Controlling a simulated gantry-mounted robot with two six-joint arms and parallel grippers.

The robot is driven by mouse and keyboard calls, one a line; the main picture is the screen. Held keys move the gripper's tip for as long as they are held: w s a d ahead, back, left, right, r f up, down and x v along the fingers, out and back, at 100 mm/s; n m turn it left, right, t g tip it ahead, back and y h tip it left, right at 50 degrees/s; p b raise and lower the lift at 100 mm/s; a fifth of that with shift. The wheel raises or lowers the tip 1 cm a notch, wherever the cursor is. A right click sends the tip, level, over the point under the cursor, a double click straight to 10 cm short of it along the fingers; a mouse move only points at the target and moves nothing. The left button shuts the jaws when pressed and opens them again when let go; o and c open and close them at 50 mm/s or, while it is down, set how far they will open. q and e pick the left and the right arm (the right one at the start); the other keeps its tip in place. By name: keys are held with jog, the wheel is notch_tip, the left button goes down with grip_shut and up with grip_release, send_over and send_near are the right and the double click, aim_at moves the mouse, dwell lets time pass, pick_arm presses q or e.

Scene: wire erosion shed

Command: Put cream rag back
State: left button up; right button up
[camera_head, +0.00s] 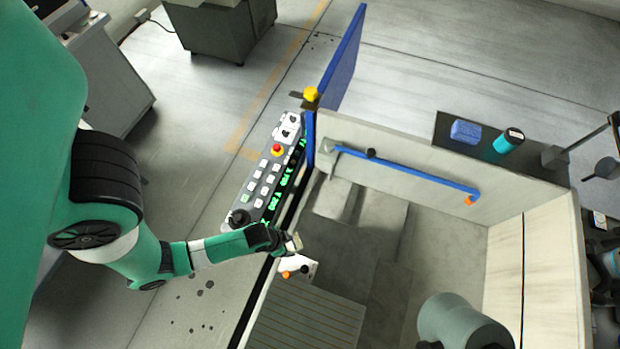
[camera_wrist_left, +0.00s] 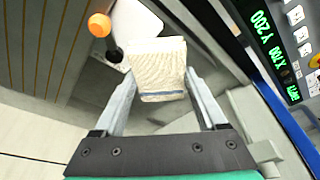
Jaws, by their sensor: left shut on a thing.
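The cream rag (camera_wrist_left: 158,68) is a folded, ribbed pale cloth with a thin dark blue stripe near its lower edge. It is clamped between the two fingers of my left gripper (camera_wrist_left: 160,78) in the left wrist view. In the head view the left gripper (camera_head: 291,243) is just inside the near-left edge of the machine tank, beside the control panel, and only a small pale bit of the rag (camera_head: 298,241) shows at its tip. A white block with an orange knob (camera_head: 285,274) is just below the gripper. My right gripper is not in view.
The control panel (camera_head: 265,178) with green digits and a red button lies along the tank's left side. A blue pipe (camera_head: 420,172) runs along the back wall. A dark shelf (camera_head: 450,150) behind it holds a blue sponge (camera_head: 465,131) and a cyan can (camera_head: 505,142).

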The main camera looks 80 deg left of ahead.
pick_arm(q)
jog(key=w+a+f+b, duration=0.1)
jog(key=w+a+f, duration=0.2)
jog(key=w, duration=0.2)
jog(key=b, duration=0.5)
send_over(312, 232)
jog(key=s, duration=0.2)
jog(key=f, duration=0.4)
jog(key=shift+d+f, duration=0.3)
jog(key=shift+d, duration=0.1)
jog(key=shift+w+a+f+p, duration=0.1)
jog(key=shift+w+a+p, duration=0.05)
jog(key=shift+w+p, duration=0.2)
jog(key=shift+s+b+x, duration=0.15)
jog(key=shift+b+x, duration=0.3)
jog(key=shift+x, duration=0.45)
jog(key=shift+s+b+x, duration=0.15)
jog(key=shift+b+x, duration=0.3)
jog(key=shift+x, duration=0.45)
jog(key=shift+f, duration=0.1)
jog(key=shift+f, duration=0.2)
jog(key=o, duration=1.2)
jog(key=shift+r, duration=0.1)
jog(key=shift+o, duration=0.2)
jog(key=shift+r, duration=0.1)
